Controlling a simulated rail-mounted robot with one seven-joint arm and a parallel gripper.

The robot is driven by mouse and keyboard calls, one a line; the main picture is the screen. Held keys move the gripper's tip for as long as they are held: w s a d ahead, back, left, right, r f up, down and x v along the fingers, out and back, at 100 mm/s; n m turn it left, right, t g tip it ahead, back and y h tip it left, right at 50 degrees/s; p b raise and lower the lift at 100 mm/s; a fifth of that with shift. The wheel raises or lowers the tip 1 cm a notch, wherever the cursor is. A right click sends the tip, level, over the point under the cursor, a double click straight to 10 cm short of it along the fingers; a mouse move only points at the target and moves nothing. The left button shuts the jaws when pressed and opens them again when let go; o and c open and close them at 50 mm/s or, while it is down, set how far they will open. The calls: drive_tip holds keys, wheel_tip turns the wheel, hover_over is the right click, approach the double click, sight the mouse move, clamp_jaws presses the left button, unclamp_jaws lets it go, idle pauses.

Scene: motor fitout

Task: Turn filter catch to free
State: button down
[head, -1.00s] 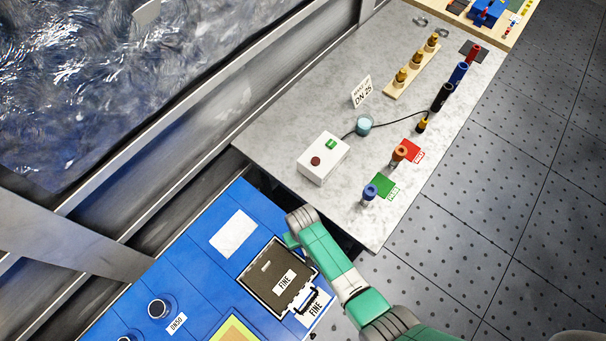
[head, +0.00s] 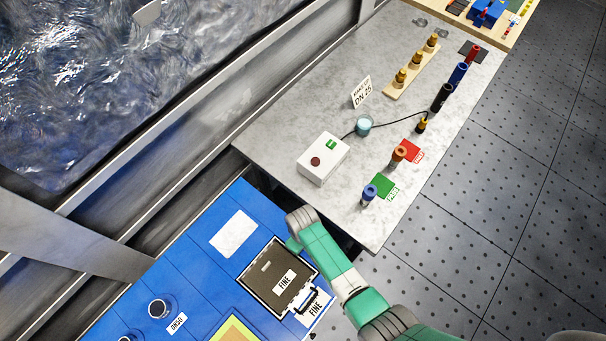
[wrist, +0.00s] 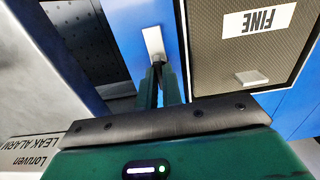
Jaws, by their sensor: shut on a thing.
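The filter (head: 265,284) is a dark mesh panel labelled FINE, set in the blue deck at the lower middle of the head view. It also shows at the upper right of the wrist view (wrist: 220,62). The filter catch (wrist: 153,42) is a pale metal bar on the blue surface, beside the panel's frame. My gripper (wrist: 157,68) is shut on the near end of the catch in the wrist view. In the head view my gripper (head: 293,244) is at the panel's far corner, where my arm hides the catch.
A grey bench (head: 285,125) stands beyond the blue deck (head: 190,262), with a white button box (head: 323,160) near its corner. A blue-topped peg (head: 369,194) stands near a green card (head: 385,185). A dark gap separates bench and deck.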

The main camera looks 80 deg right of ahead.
drive_tip(key=c, duration=1.6)
unclamp_jaws()
drive_tip(key=shift+o, duration=0.2)
wheel_tip(320, 180, up, 8)
drive_tip(key=shift+f+p, duration=0.1)
drive_tip(key=shift+p, duration=0.55)
